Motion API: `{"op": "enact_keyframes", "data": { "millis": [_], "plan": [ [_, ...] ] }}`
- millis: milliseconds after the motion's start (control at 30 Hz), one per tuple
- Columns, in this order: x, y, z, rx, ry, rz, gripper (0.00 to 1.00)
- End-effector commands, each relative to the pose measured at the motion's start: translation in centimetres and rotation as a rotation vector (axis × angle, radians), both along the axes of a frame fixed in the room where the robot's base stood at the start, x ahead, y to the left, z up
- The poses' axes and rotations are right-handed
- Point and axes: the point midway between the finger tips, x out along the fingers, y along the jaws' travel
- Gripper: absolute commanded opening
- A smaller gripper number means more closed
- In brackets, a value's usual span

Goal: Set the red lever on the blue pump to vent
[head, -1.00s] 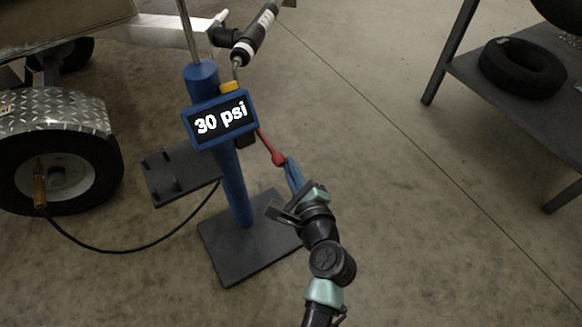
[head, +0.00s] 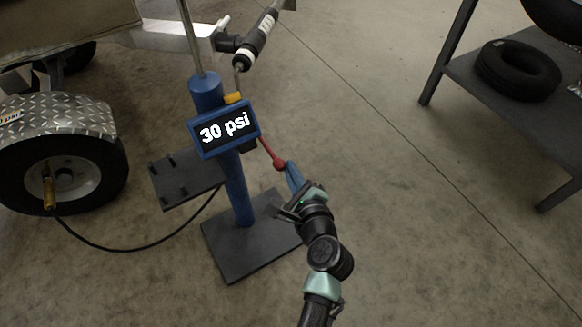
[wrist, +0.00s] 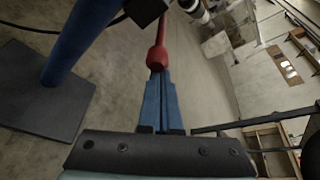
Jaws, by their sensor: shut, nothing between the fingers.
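The blue pump (head: 233,185) stands upright on a dark square base plate (head: 247,243). Its display (head: 224,129) reads 30 psi. The red lever (head: 269,152) slants down to the right from behind the display and ends in a round red knob. My gripper (head: 289,167) is shut, with its blue fingertips at the knob. In the wrist view the closed fingers (wrist: 158,84) meet the underside of the knob (wrist: 157,58); nothing shows between them. They appear to touch it. The lever's pivot and any vent marking are hidden or too small to read.
A black hose (head: 120,247) runs from the pump to the trailer wheel (head: 62,176) at left. A dark side tray (head: 183,181) juts from the pump. A shelf with a black tyre (head: 518,70) stands at right. The floor between is clear.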

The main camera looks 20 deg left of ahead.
Motion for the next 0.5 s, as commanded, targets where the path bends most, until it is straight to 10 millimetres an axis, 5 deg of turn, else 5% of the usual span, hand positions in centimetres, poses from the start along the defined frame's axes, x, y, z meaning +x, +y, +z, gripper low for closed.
{"op": "enact_keyframes", "data": {
  "millis": [500],
  "plan": [
    [0.0,0.1,2.5,-0.074,0.059,0.002,0.0]
  ]
}}
